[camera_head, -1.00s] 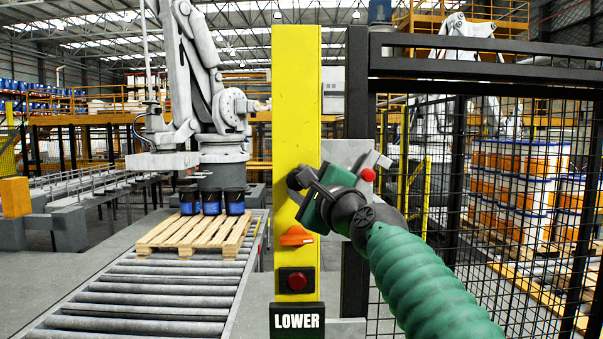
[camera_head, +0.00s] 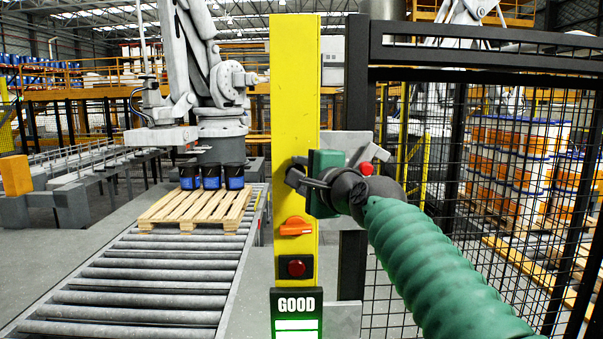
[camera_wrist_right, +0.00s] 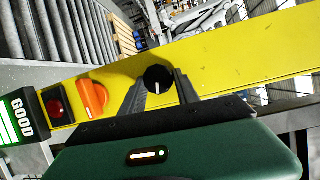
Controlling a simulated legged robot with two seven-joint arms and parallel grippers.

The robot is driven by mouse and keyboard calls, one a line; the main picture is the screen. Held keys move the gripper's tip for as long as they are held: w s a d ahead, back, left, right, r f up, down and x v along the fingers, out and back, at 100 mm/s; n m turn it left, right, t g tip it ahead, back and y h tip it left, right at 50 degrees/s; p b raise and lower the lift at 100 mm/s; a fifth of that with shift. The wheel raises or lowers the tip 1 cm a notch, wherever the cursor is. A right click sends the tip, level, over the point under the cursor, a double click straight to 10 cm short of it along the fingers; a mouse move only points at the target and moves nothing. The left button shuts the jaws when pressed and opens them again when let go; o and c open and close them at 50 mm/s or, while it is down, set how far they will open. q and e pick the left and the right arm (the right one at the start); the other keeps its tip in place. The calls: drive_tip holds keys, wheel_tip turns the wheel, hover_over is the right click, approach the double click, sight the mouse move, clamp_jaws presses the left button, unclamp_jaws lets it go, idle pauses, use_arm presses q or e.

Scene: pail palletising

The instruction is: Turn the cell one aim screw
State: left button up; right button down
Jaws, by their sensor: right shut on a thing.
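The aim screw, a black round knob with a white mark (camera_wrist_right: 158,79), sits on the yellow post (camera_head: 295,100). My right gripper (camera_head: 294,172) reaches it from the right, and its two fingers close around the knob in the right wrist view (camera_wrist_right: 158,86). In the head view the gripper hides the knob. The display (camera_head: 296,312) at the foot of the post reads GOOD above a lit green and white panel; it also shows in the right wrist view (camera_wrist_right: 16,120). My left gripper is not in view.
Below the knob on the post are an orange switch (camera_head: 295,227) and a red button (camera_head: 296,267). A black mesh fence (camera_head: 480,200) stands at right.

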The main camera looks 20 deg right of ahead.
drive_tip(key=shift+a+f, duration=0.1)
drive_tip(key=shift+f, duration=0.2)
drive_tip(key=c, duration=1.2)
unclamp_jaws()
drive_tip(key=shift+o, duration=1.2)
drive_tip(key=shift+r, duration=0.1)
drive_tip(key=shift+o, duration=0.3)
drive_tip(key=shift+s+a+r, duration=0.1)
drive_tip(key=shift+a, duration=0.05)
drive_tip(key=s+d+r+b, duration=0.1)
drive_tip(key=s+b, duration=0.6)
drive_tip(key=s, duration=0.9)
drive_tip(key=shift+s+d, duration=0.2)
drive_tip(key=shift+d, duration=0.15)
